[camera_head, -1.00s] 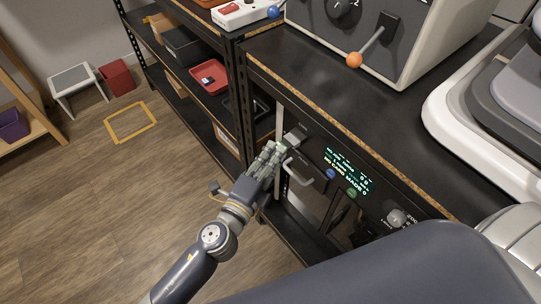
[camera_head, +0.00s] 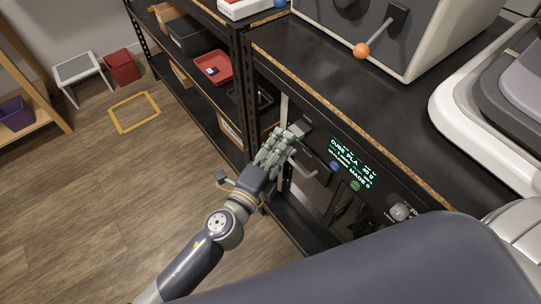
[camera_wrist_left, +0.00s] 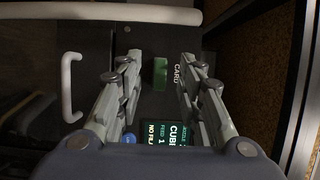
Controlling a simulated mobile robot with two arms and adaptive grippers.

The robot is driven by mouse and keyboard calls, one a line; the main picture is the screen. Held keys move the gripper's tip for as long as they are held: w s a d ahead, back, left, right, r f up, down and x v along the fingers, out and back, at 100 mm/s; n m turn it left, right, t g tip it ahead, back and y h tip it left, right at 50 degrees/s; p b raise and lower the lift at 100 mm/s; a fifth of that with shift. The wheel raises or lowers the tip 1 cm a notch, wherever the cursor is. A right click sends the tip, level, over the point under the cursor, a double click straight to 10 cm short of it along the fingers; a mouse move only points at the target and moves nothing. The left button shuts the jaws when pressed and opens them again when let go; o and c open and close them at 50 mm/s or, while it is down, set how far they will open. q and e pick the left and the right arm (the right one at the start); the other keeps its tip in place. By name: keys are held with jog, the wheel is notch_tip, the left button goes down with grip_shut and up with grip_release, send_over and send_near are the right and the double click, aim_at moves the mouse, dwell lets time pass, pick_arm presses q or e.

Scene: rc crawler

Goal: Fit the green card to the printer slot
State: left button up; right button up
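The green card (camera_wrist_left: 160,74) stands in the slot beside the word CARD on the printer's dark front panel, in the left wrist view. My left gripper (camera_wrist_left: 160,58) is open, with one finger on each side of the card and a gap to both. In the head view my left gripper (camera_head: 283,137) is at the printer front and hides the card. The printer's display (camera_head: 352,162) is lit and reads CUBE PLA in part. My right gripper is out of view.
A pale handle (camera_wrist_left: 70,88) is left of the fingers, and a blue button (camera_head: 334,166) and green button (camera_head: 355,185) sit below the display. A shelf with a red tray (camera_head: 213,68) stands behind.

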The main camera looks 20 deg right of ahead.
pick_arm(q)
jog(key=v, duration=1.1)
jog(key=shift+s+a, duration=0.2)
jog(key=shift+a, duration=0.05)
dwell(0.4)
